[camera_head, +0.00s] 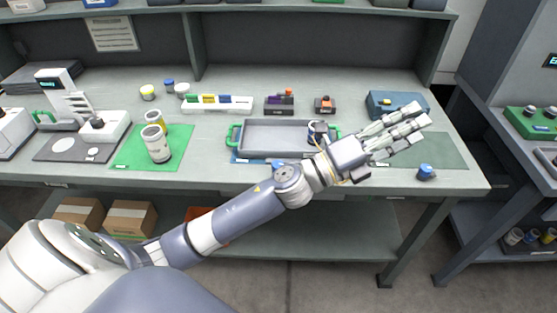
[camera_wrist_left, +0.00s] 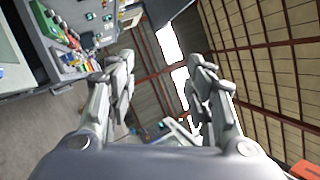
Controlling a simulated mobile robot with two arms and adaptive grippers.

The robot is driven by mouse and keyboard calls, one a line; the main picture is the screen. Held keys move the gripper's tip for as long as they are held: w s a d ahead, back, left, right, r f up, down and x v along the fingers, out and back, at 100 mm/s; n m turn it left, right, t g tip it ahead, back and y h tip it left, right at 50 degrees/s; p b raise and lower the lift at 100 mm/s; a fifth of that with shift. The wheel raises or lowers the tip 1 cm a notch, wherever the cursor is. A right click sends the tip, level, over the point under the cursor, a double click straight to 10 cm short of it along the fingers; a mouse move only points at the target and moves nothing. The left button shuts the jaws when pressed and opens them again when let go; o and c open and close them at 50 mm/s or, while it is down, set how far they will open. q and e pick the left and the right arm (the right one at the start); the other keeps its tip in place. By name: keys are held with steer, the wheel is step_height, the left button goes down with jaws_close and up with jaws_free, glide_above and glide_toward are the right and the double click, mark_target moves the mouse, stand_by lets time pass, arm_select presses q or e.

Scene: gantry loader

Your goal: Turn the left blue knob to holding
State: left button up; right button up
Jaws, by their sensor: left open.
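A small blue knob-like piece (camera_head: 425,172) stands at the front right edge of the workbench in the head view. Its setting is too small to read, and I cannot make out a second blue knob beside it. My left gripper (camera_head: 418,117) is open and empty, stretched over the right part of the bench. It is above and a little left of the blue piece and apart from it. The left wrist view shows both fingers (camera_wrist_left: 161,70) spread with nothing between them. My left arm hides part of the bench's front edge. My right gripper is not in view.
A grey tray (camera_head: 275,124) with green handles lies mid-bench, partly behind my arm. A blue box (camera_head: 385,99) sits behind my gripper. Cans (camera_head: 158,149) stand on a green mat (camera_head: 178,155) at left. A second bench (camera_head: 520,183) stands at right, past a gap.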

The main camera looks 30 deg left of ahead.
arm_select(q)
steer(key=s+d+m+g+h, duration=0.3)
steer(key=d+m+g+h, duration=0.15)
steer(key=m+g, duration=0.5)
steer(key=m+g+y, duration=0.7)
steer(key=m+y, duration=0.8)
steer(key=y, duration=0.5)
glide_above(278, 164)
step_height(278, 164, down, 10)
step_height(278, 164, down, 11)
steer(key=shift+r+p, duration=0.15)
steer(key=shift+p, duration=0.55)
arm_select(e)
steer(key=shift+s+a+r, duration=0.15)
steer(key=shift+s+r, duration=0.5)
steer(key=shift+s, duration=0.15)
